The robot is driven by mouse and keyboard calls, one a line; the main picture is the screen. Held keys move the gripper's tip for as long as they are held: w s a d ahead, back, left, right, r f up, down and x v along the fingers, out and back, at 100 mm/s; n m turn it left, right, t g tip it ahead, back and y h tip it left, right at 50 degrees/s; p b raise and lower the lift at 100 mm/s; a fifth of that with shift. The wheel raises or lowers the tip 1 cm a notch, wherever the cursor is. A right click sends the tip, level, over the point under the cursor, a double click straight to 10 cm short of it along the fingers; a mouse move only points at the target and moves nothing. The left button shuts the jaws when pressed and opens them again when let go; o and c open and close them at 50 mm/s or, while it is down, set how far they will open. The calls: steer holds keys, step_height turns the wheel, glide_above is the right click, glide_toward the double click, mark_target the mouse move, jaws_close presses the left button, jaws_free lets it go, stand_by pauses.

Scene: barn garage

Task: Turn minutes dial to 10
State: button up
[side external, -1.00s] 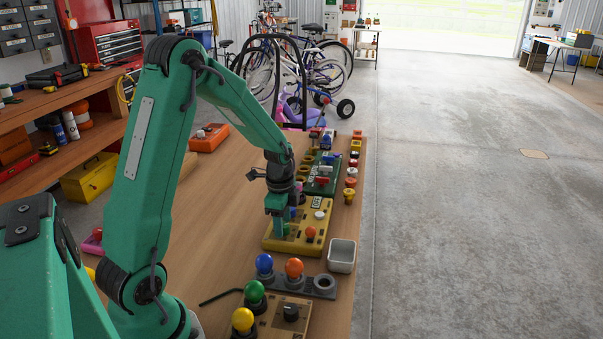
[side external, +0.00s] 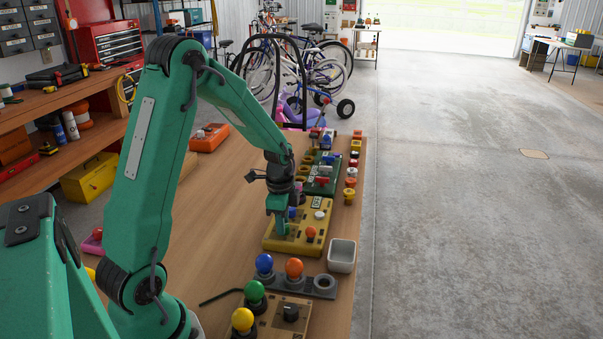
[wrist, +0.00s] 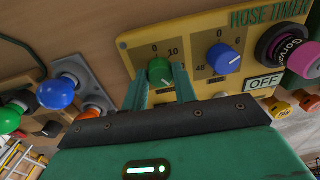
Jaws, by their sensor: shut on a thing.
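The yellow hose timer panel (wrist: 200,28) lies on the bench; it also shows in the side view (side external: 315,246). A green dial (wrist: 160,70) on it has scale marks around it, with 0 and 10 readable. My gripper (wrist: 162,80) is shut on the green dial, one finger on each side. In the side view my gripper (side external: 281,228) reaches down to the panel. The dial's pointer is too small and covered to read. A blue dial (wrist: 222,58), marked 0, 6 and 48, sits to its right. A small display (wrist: 262,84) reads OFF.
A pink and black knob (wrist: 290,50) is at the panel's right. Nearer in the side view are a white bin (side external: 342,256) and blue (side external: 264,263), orange (side external: 294,267), green (side external: 254,291) and yellow (side external: 242,319) bulbs. A green panel (side external: 322,176) lies beyond.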

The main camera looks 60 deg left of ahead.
steer(key=n, duration=0.5)
steer(key=shift+d, duration=0.1)
steer(key=n, duration=0.4)
steer(key=shift+d+n, duration=0.1)
steer(key=shift+n, duration=0.3)
steer(key=n, duration=0.9)
steer(key=shift+w+d+g, duration=0.1)
steer(key=shift+g, duration=0.2)
steer(key=o, duration=1)
steer(key=shift+r, duration=0.1)
steer(key=shift+r, duration=3.8)
